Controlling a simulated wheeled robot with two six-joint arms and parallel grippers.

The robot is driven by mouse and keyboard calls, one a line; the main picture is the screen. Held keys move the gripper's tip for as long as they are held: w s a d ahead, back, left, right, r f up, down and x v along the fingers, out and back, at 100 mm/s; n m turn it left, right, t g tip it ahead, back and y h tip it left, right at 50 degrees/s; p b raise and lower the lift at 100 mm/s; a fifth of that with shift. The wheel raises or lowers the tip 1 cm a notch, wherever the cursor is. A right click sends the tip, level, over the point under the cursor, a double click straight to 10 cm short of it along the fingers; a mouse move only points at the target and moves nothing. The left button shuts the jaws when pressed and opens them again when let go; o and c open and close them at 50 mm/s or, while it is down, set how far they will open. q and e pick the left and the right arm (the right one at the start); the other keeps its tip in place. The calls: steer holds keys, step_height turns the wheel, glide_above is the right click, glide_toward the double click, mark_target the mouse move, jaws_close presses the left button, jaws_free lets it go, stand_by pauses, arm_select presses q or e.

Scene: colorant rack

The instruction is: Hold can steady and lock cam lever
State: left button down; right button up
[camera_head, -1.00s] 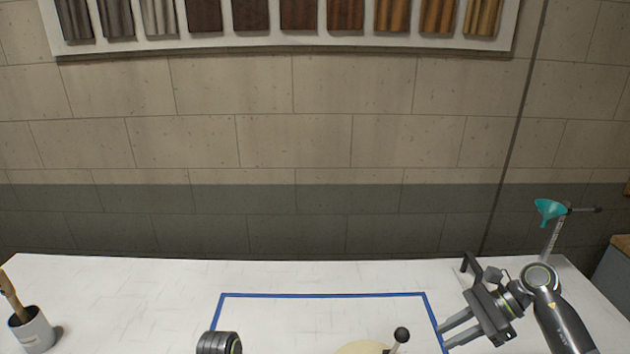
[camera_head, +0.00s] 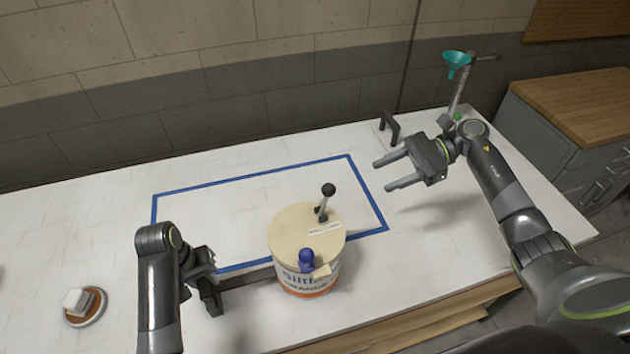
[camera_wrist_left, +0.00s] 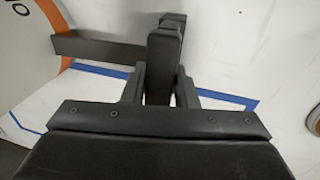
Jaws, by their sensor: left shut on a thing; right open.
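A round can (camera_head: 294,278) with a cream lid (camera_head: 290,228) and a printed label stands upright at the front of the table. A lever with a black ball knob (camera_head: 328,190) stands up, tilted slightly, from the lid's back right. A blue knob (camera_head: 306,258) sits at the lid's front edge. My left gripper (camera_head: 208,286) is left of the can, shut on a dark handle (camera_wrist_left: 165,55). A flat dark strip (camera_wrist_left: 90,47) runs from it towards the can. My right gripper (camera_head: 384,175) is open and empty above the table, right of and behind the can.
A blue tape rectangle (camera_head: 255,174) marks the white table (camera_head: 440,240); the area behind the can is clear. A black bracket (camera_head: 389,127) and a stand with a teal funnel (camera_head: 456,62) are behind my right gripper. A small round dish (camera_head: 86,305) lies front left.

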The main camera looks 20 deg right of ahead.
mark_target(329, 190)
steer(key=a+t+y, duration=0.1)
steer(key=a, duration=0.3)
steer(key=a+f+m+t+y, duration=0.1)
steer(key=a, duration=0.4)
steer(key=a+f+y, duration=0.1)
steer(key=a, duration=0.4)
steer(key=shift+w+f+t+y, duration=0.1)
steer(key=shift+w+t+y, duration=0.2)
steer(key=shift+w+t, duration=0.1)
jaws_close()
